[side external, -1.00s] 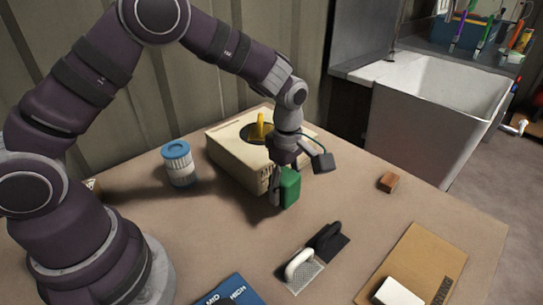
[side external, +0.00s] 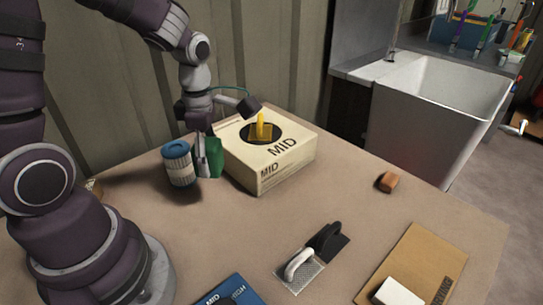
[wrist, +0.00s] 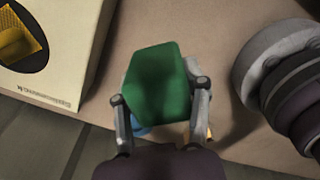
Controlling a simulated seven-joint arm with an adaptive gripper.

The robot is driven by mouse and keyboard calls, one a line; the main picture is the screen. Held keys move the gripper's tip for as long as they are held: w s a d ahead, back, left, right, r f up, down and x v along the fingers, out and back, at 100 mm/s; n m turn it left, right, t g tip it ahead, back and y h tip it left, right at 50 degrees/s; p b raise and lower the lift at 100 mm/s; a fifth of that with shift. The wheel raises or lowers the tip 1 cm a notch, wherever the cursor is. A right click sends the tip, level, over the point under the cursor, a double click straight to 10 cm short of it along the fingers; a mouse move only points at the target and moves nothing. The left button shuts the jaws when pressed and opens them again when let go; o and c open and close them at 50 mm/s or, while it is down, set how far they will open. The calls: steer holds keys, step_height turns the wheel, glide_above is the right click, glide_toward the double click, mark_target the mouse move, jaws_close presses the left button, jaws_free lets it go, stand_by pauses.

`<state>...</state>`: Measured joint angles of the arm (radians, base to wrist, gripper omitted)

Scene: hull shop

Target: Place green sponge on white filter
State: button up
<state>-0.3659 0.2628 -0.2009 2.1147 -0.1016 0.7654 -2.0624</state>
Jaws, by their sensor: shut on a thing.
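The green sponge (side external: 213,160) is held upright in my gripper (side external: 204,160), which is shut on it. In the wrist view the sponge (wrist: 157,82) fills the space between the two fingers of my gripper (wrist: 160,92). The white filter (side external: 180,171), a pleated cylinder with a blue top, stands just left of the sponge in the side view. I cannot tell whether they touch. In the wrist view a sliver of blue (wrist: 141,131) shows below the sponge; the rest there is hidden.
A cream box marked MID (side external: 285,160), with a yellow item (side external: 261,125) in its round opening, stands right of the sponge. A brown block (side external: 388,182), a white-handled tool (side external: 300,265), a black-handled tool (side external: 326,238) and a board (side external: 420,262) lie further right.

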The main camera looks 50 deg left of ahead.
mark_target(175, 148)
steer(key=s+a+r+n, duration=0.1)
steer(key=a+r+n, duration=0.6)
steer(key=a+n, duration=0.4)
steer(key=shift+m, duration=0.7)
steer(key=f, duration=0.7)
steer(key=shift+s+a+f, duration=0.1)
steer(key=shift+s+a, duration=0.1)
steer(key=shift+a, duration=0.1)
steer(key=shift+f, duration=0.1)
steer(key=o, duration=0.9)
steer(key=shift+o, duration=0.2)
